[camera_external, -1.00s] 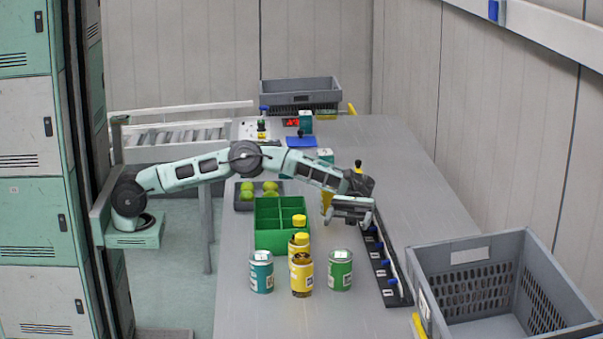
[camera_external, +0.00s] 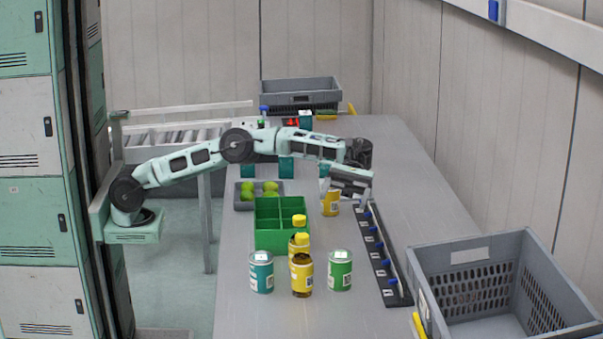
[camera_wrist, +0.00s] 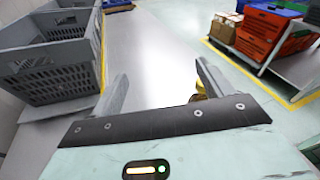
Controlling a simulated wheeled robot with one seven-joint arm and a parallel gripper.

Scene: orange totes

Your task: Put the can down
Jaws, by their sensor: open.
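A yellow-orange can (camera_external: 331,204) stands on the grey table (camera_external: 408,205) to the right of the green divided box. My gripper (camera_external: 346,194) is above and just right of this can in the external view, its jaws spread. The gripper partly covers the can's top, and I cannot tell whether a finger touches it. In the wrist view the two fingers of my gripper (camera_wrist: 163,90) are wide apart with bare table between them. A small yellow object shows by the right finger there, mostly hidden.
A green divided box (camera_external: 267,240), teal can (camera_external: 261,273), green can (camera_external: 340,271) and yellow bottles (camera_external: 302,277) stand nearby. A black rack (camera_external: 385,268) lies right of the gripper. A grey crate (camera_external: 440,300) stands at front right.

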